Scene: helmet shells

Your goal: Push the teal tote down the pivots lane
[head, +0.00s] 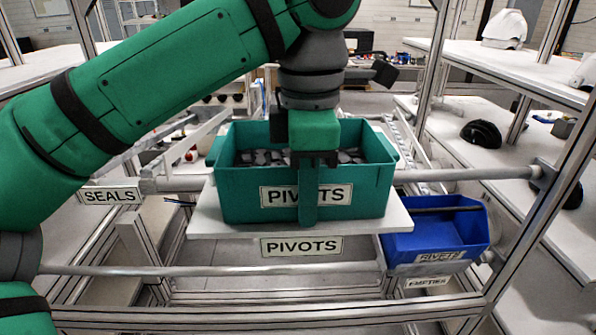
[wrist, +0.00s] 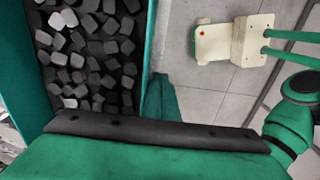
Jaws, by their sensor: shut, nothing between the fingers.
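The teal tote (head: 350,200) carries a PIVOTS label and sits upright on a white shelf board (head: 205,222) with a PIVOTS sign on its front edge. It holds many small dark and grey blocks, which also show in the wrist view, where the tote's wall (wrist: 143,40) runs beside them. My gripper (head: 308,220) points down at the tote's near face, in front of its label. Its fingers are shut together and empty. I cannot tell whether they touch the tote wall.
A blue bin (head: 440,235) labelled PIVOTS sits lower right, above an EMPTIES sign (head: 428,281). A SEALS sign (head: 110,195) is at left. Metal rails and posts frame the rack. Right shelves hold a black helmet shell (head: 482,133) and a white one (head: 505,29).

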